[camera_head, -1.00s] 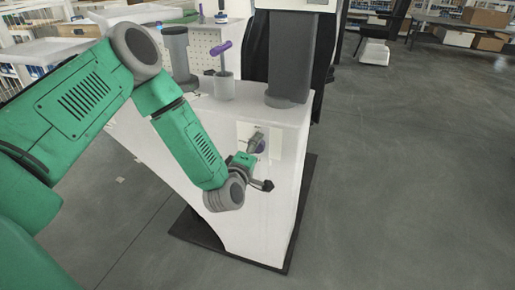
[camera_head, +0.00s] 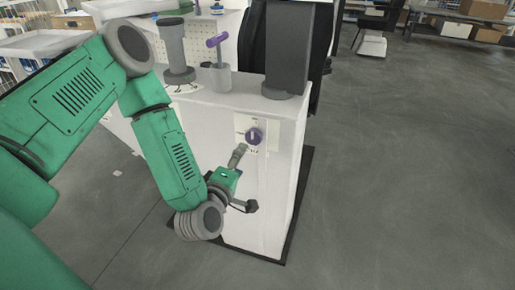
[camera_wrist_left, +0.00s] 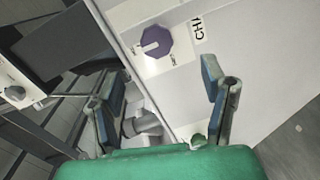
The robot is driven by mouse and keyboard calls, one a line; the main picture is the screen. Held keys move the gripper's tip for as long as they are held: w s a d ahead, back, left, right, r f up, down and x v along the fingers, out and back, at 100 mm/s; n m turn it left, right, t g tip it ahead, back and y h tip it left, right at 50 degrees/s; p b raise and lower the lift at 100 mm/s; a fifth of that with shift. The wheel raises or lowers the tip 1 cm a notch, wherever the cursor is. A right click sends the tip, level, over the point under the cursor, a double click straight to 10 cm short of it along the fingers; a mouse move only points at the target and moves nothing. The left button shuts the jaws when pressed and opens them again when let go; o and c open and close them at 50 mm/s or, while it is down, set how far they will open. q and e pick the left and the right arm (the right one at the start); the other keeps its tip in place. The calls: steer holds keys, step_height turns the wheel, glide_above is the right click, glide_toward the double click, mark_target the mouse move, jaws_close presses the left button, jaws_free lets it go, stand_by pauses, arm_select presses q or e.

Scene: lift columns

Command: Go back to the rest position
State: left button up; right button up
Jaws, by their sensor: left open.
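My left gripper (camera_head: 238,155) is in front of the white cabinet (camera_head: 222,120), a little below and left of a purple knob (camera_head: 254,136) on a pale plate. In the left wrist view my left gripper (camera_wrist_left: 165,95) has its two blue-padded fingers spread wide with nothing between them. The purple knob (camera_wrist_left: 156,41) shows there beyond the fingers, apart from them, with lettering beside it. My green left arm (camera_head: 165,150) comes in from the left. My right gripper is not in view.
On the cabinet top stand a dark column (camera_head: 288,50), a grey cylinder (camera_head: 175,50) and a clear cup (camera_head: 220,78) with a purple-handled tool (camera_head: 216,41). A black base edge (camera_head: 300,200) runs along the floor. The grey floor at right (camera_head: 410,170) is clear.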

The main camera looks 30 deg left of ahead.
arm_select(q)
steer(key=s+d+f+m+g+h, duration=0.5)
steer(key=s+d+f+m+g, duration=0.35)
steer(key=s+f+m, duration=0.35)
steer(key=s+f+m+g, duration=0.2)
steer(key=s, duration=0.3)
steer(key=s+a+f+m+g, duration=0.1)
steer(key=s+f+m+g, duration=0.1)
steer(key=s, duration=0.3)
steer(key=s+a+f+m+g+y, duration=0.1)
steer(key=s+f+m+g, duration=0.1)
steer(key=s, duration=0.3)
steer(key=shift+s+a+f+m+g, duration=0.15)
steer(key=shift+s+a+m+g, duration=0.1)
steer(key=shift+m+g, duration=0.5)
